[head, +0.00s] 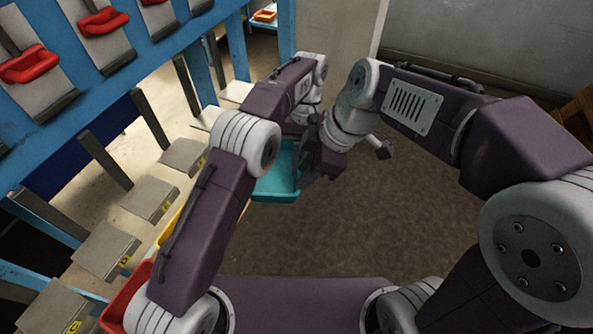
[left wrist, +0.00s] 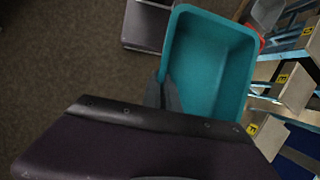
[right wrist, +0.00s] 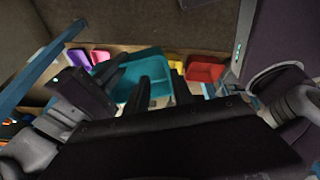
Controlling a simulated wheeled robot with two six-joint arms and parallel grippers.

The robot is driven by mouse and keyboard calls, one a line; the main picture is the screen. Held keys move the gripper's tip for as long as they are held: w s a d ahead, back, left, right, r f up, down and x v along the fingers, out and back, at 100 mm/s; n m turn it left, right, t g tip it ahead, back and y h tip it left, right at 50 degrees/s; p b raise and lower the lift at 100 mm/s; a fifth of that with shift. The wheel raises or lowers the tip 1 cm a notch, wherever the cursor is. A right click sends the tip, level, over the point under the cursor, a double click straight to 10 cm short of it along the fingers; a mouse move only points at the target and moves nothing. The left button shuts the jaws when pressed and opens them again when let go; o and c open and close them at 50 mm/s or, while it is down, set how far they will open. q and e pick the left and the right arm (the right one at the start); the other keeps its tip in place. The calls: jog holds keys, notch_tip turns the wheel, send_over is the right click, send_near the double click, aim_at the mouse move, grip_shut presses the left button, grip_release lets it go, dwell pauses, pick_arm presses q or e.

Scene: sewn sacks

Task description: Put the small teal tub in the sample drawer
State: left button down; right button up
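The teal tub (head: 275,180) is an open rectangular box, held in the air beside the rack, partly behind my left arm. In the left wrist view the tub (left wrist: 213,62) has its opening toward the camera and looks empty. My left gripper (left wrist: 163,93) has its fingers close together at the tub's near side wall, seemingly pinching it. My right gripper (right wrist: 160,90) is empty, its fingers apart; the tub (right wrist: 143,70) shows just beyond them, and I cannot tell whether they touch. I cannot pick out the sample drawer in any view.
A blue rack (head: 140,65) with red bins (head: 103,23) and sloping grey shelves (head: 108,250) with yellow labels runs along the left. Purple (right wrist: 77,57), pink (right wrist: 100,56), yellow (right wrist: 176,62) and red (right wrist: 205,69) bins show in the right wrist view. Brown floor (head: 400,230) is clear.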

aim_at(279, 202)
jog(key=shift+n, duration=0.4)
jog(key=x, duration=0.4)
jog(key=a+x, duration=0.1)
jog(key=x, duration=0.3)
jog(key=s+a+x, duration=0.1)
jog(key=x, duration=0.3)
jog(key=shift+r, duration=0.3)
grip_shut()
dwell(0.5)
pick_arm(q)
jog(key=c, duration=1.6)
grip_release()
jog(key=shift+o, duration=0.2)
